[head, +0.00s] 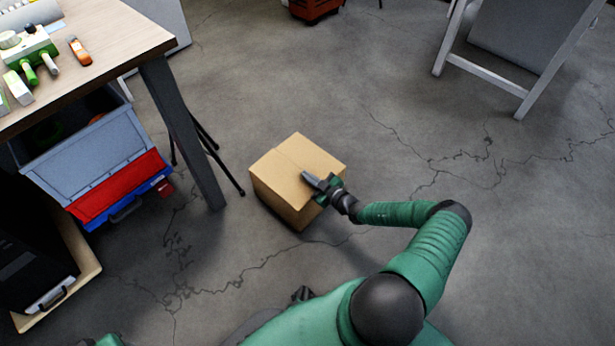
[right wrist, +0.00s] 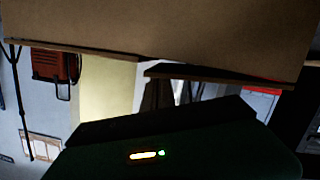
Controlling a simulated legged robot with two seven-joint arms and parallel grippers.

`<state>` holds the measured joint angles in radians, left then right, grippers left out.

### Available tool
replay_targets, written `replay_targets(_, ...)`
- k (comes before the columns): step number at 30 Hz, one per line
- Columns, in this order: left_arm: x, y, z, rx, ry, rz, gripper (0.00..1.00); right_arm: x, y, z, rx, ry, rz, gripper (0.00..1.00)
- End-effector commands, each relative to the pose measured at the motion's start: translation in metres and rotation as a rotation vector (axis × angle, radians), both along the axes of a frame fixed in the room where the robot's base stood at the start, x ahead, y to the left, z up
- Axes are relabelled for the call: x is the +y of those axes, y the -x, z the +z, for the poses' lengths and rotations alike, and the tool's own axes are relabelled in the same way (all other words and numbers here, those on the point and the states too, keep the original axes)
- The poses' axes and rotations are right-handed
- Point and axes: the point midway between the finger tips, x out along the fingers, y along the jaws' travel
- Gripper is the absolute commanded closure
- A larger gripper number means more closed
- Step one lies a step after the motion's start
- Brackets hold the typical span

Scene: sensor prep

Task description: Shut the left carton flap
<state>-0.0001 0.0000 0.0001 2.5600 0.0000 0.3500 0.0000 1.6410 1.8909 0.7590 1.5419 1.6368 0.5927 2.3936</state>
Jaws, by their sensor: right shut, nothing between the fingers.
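The brown carton (head: 299,212) stands on the floor near the middle of the head view. Its top looks nearly flat, with a seam between the left flap (head: 271,171) and the right part of the top (head: 312,155). My right gripper (head: 307,176) is shut and empty, its tip over the carton top by the seam. I cannot tell whether it touches the cardboard. In the right wrist view, cardboard (right wrist: 200,35) fills the upper part, with a dark edge below it. My left gripper does not show.
A wooden table (head: 110,35) with tools stands at the upper left, its dark leg (head: 185,130) left of the carton. Below it are a grey bin (head: 95,150) and a red one (head: 120,188). A white-framed stand (head: 455,35) is at the upper right.

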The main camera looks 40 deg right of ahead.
Motion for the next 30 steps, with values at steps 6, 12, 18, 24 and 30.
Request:
replay_targets(6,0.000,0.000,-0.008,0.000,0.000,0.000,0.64,-0.001,0.000,-0.012,-0.001,0.000,0.000,1.00)
replay_targets(12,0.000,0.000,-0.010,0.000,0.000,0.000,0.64,-0.001,0.000,-0.015,0.001,0.000,0.000,1.00)
replay_targets(18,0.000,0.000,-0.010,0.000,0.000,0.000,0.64,-0.001,0.000,-0.017,0.003,-0.001,0.000,1.00)
replay_targets(24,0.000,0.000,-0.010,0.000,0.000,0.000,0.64,-0.001,0.001,-0.018,0.005,-0.001,-0.001,1.00)
replay_targets(30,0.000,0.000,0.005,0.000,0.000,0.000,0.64,0.002,-0.001,-0.004,0.005,-0.001,0.002,1.00)
